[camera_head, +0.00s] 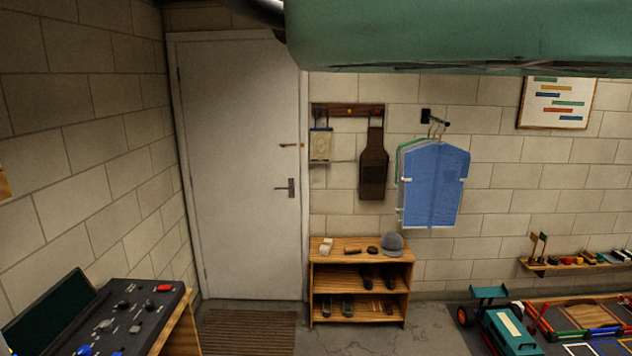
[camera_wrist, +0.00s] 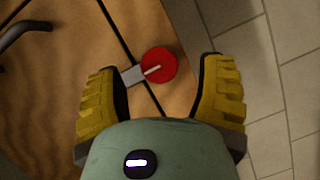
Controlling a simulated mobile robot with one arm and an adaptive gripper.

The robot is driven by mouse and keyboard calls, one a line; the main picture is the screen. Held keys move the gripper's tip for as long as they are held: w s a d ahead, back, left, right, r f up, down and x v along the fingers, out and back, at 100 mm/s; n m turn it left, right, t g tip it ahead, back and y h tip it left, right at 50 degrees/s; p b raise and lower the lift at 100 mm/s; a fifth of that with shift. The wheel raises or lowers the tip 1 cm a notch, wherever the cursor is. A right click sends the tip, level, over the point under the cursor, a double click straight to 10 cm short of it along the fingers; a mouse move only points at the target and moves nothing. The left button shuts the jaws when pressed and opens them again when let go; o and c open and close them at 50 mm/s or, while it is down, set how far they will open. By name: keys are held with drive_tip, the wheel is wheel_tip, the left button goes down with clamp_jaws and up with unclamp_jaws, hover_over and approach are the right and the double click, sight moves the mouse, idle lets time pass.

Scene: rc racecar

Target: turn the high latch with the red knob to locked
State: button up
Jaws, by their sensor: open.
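In the wrist view, a round red knob (camera_wrist: 159,64) with a pale line across its face sits on a wooden front. A short grey plate (camera_wrist: 131,76) shows at its left, by the dark seam between two wooden panels. My gripper (camera_wrist: 158,75) is open, with one yellow-padded finger on each side of the knob. The knob appears between the fingers, nearer the right one; I cannot tell whether either finger touches it. The head view shows neither the latch nor my gripper.
A dark curved handle (camera_wrist: 24,34) is on the wooden front (camera_wrist: 65,40) at the upper left. Pale tiles (camera_wrist: 285,60) show at right. In the head view are a white door (camera_head: 235,180), a small wooden shelf unit (camera_head: 318,260) and a dark-topped workbench (camera_head: 125,325).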

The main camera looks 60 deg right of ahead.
drive_tip(key=shift+v, duration=2.1)
drive_tip(key=shift+d, duration=0.1)
